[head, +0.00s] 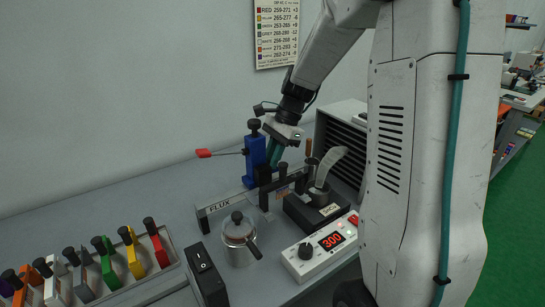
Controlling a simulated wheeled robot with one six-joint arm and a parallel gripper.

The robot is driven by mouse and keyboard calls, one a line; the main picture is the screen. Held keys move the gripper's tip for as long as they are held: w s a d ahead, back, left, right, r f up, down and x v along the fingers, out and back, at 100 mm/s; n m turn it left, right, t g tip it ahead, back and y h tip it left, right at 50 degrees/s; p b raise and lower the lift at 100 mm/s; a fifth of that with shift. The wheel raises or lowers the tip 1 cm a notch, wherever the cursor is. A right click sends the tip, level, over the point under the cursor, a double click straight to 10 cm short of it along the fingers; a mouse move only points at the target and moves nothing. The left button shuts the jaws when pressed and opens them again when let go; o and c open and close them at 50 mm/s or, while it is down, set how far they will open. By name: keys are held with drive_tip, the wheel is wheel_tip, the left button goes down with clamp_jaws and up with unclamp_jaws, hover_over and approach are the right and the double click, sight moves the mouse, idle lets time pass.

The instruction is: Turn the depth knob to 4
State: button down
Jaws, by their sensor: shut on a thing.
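My gripper (274,153) comes down from above, beside the right side of an upright blue block (254,155) on the bench. Its teal fingers are shut on a small part there, which I take as the depth knob; the fingers hide it. No depth scale or number can be read. The blue block has a black knob on top (254,125) and a red-tipped lever (204,153) pointing left.
A red display reading 300 is on a white controller (319,249). Several coloured black-knobbed blocks sit in a tray (150,290). A slatted box (340,148) stands behind right.

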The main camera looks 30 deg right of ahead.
drive_tip(key=shift+w+n+g+h, duration=0.15)
drive_tip(key=shift+n+g, duration=0.45)
drive_tip(key=shift+n, duration=1)
drive_tip(key=shift+w+n+g+h, duration=0.15)
drive_tip(key=shift+n+g, duration=0.45)
drive_tip(key=shift+n, duration=1)
drive_tip(key=c, duration=1.4)
unclamp_jaws()
drive_tip(key=shift+o, duration=0.2)
